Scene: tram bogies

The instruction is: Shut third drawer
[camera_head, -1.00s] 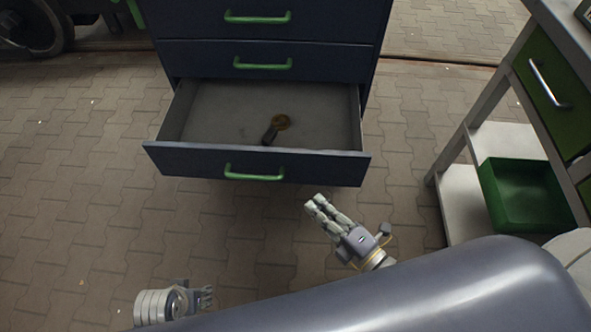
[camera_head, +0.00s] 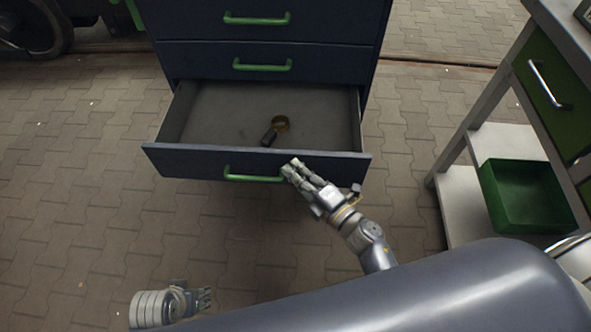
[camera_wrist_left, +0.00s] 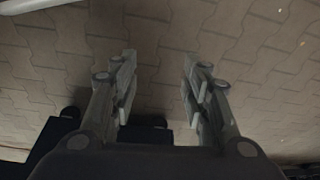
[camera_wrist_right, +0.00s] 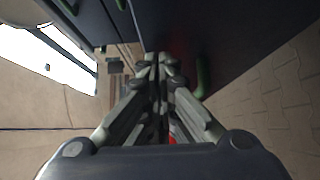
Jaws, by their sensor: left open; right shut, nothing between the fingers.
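The third drawer (camera_head: 200,160) is pulled open at the bottom of the dark blue cabinet (camera_head: 180,30). It has a green bar handle (camera_head: 250,178). My right gripper (camera_head: 291,168) is shut and empty, its fingertips at the drawer front just right of the handle; I cannot tell whether they touch. In the right wrist view the shut fingers (camera_wrist_right: 157,60) point along the dark drawer front, with a green handle (camera_wrist_right: 202,78) beside them. My left gripper (camera_head: 207,299) is low at the left, away from the drawer. It shows open and empty in the left wrist view (camera_wrist_left: 158,70).
A small dark and brown object (camera_head: 275,130) lies in the drawer. The two drawers above look shut. A workbench (camera_head: 455,170) with a green bin (camera_head: 525,195) stands at the right. Paved floor lies free at the left.

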